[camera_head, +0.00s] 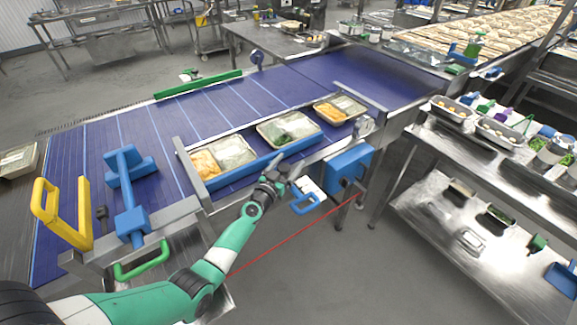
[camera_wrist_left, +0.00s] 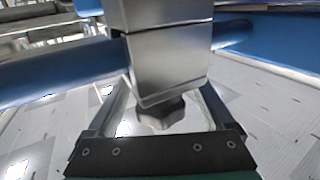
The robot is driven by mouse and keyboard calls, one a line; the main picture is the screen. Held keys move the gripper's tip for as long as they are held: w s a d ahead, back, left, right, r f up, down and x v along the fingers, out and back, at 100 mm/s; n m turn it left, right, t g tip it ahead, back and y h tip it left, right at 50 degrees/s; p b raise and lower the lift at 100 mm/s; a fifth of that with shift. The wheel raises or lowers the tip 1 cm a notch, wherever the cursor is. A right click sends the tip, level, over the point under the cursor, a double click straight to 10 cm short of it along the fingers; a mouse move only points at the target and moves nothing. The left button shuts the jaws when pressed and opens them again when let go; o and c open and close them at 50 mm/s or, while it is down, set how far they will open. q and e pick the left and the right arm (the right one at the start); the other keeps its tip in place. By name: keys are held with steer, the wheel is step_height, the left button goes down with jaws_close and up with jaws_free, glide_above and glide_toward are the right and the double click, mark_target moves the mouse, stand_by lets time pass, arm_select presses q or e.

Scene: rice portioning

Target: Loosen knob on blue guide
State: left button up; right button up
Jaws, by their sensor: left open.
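The blue guide (camera_head: 232,174) runs along the near edge of the conveyor, beside the food trays. In the left wrist view, a metal clamp block (camera_wrist_left: 170,58) sits on a blue bar (camera_wrist_left: 55,76), with a dark knob (camera_wrist_left: 160,115) on its underside. My left gripper (camera_head: 277,175) is beside the near side of the guide. In the left wrist view the gripper (camera_wrist_left: 163,92) is open, with one finger on each side of the knob. I cannot tell whether the fingers touch it. My right gripper is not in view.
Trays of food, such as one tray (camera_head: 193,163), stand on the blue conveyor (camera_head: 120,125) behind the guide. A blue box (camera_head: 350,168) is just right of my gripper. A yellow handle (camera_head: 82,215) and blue bracket (camera_head: 130,175) stand left. A green guide (camera_head: 198,84) lines the far side.

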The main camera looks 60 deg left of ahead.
arm_select(q)
steer(key=shift+c, duration=0.4)
steer(key=c, duration=1.3)
steer(key=n+g+y+p, duration=0.2)
steer(key=p, duration=0.1)
steer(key=shift+s+a+r+y, duration=0.1)
steer(key=shift+r+y, duration=0.15)
steer(key=shift+y, duration=0.15)
steer(key=shift+s+a+f+n+g+y+p, duration=0.1)
steer(key=shift+s+a+n+g+y+p, duration=0.05)
steer(key=shift+n+g+y+p, duration=0.75)
steer(key=shift+s+f+n+g+y, duration=0.15)
steer(key=shift+n+g+y, duration=0.15)
steer(key=shift+n+g, duration=0.3)
steer(key=shift+a+f+n+g+y+b, duration=0.15)
steer(key=shift+n+g+y+b, duration=0.2)
steer(key=shift+g+b, duration=0.25)
steer(key=n+g+y+b, duration=0.1)
steer(key=n+g+b, duration=0.1)
steer(key=g+b, duration=0.1)
steer(key=s+n+g+y+b, duration=0.1)
steer(key=n+g+b, duration=0.1)
steer(key=g+b, duration=0.1)
steer(key=shift+s+a+f, duration=0.15)
steer(key=shift+a, duration=0.05)
steer(key=shift+s+r+n+g+b, duration=0.2)
steer(key=shift+n+g+b, duration=0.25)
steer(key=shift+g+b, duration=0.45)
